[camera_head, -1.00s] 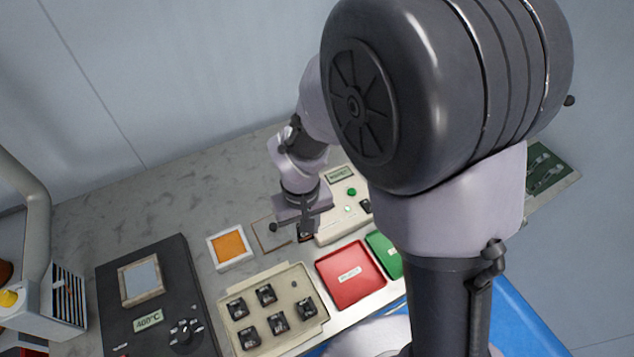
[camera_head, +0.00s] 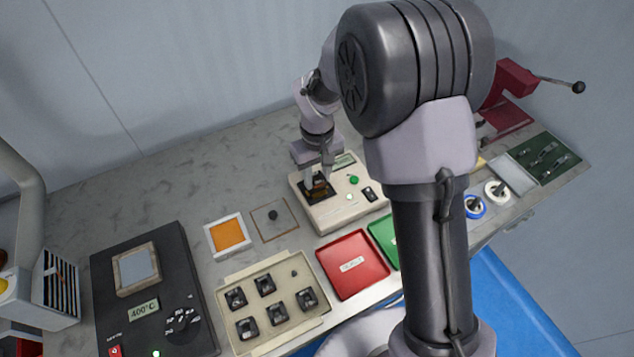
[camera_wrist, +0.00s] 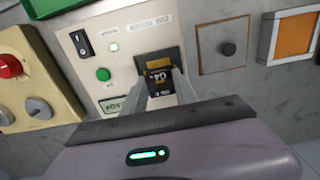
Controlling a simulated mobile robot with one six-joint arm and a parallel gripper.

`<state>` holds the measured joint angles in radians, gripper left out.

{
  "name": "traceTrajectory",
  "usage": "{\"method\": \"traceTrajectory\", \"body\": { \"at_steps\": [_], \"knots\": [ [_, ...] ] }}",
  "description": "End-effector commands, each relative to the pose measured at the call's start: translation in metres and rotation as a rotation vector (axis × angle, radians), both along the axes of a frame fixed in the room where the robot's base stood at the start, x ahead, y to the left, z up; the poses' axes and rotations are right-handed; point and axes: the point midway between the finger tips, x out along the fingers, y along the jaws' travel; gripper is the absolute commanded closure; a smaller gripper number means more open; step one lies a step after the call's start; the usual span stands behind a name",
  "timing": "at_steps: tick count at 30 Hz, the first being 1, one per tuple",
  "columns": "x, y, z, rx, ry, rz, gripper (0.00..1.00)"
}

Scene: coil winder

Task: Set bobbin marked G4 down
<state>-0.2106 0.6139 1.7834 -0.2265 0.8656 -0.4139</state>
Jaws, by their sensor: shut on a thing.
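The bobbin marked G4 (camera_wrist: 158,78) is dark with an orange and black label. My gripper (camera_wrist: 156,88) is shut on it, one finger on either side. In the wrist view the bobbin is at the dark square socket (camera_wrist: 172,55) of a cream tester box (camera_wrist: 125,70). In the head view my gripper (camera_head: 318,184) is over the same socket on the tester box (camera_head: 335,213), with the bobbin between its fingers. I cannot tell whether the bobbin touches the socket floor.
The tester has a green button (camera_head: 354,180) and a black switch (camera_head: 370,194). To the left are a square plate with a dark knob (camera_head: 273,215) and an orange pad (camera_head: 230,235). In front are a cream tray (camera_head: 237,277) of several bobbins, and red (camera_head: 352,280) and green (camera_head: 383,239) trays.

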Motion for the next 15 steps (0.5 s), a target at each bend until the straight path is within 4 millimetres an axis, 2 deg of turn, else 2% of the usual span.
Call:
{"method": "traceTrajectory", "body": {
  "at_steps": [1, 2, 8, 12, 13, 15],
  "knots": [
    [-0.0005, 0.0000, -0.0168, -0.001, 0.002, 0.000, 1.00],
    [-0.0003, 0.0001, -0.0197, 0.000, 0.001, 0.000, 1.00],
    [-0.0001, 0.0004, -0.0163, 0.000, -0.001, 0.000, 1.00],
    [-0.0003, 0.0004, -0.0207, 0.000, 0.000, -0.001, 1.00],
    [-0.0003, 0.0004, -0.0203, 0.000, 0.000, -0.001, 0.62],
    [-0.0003, 0.0004, -0.0197, 0.000, -0.001, -0.001, 0.48]
  ]
}}
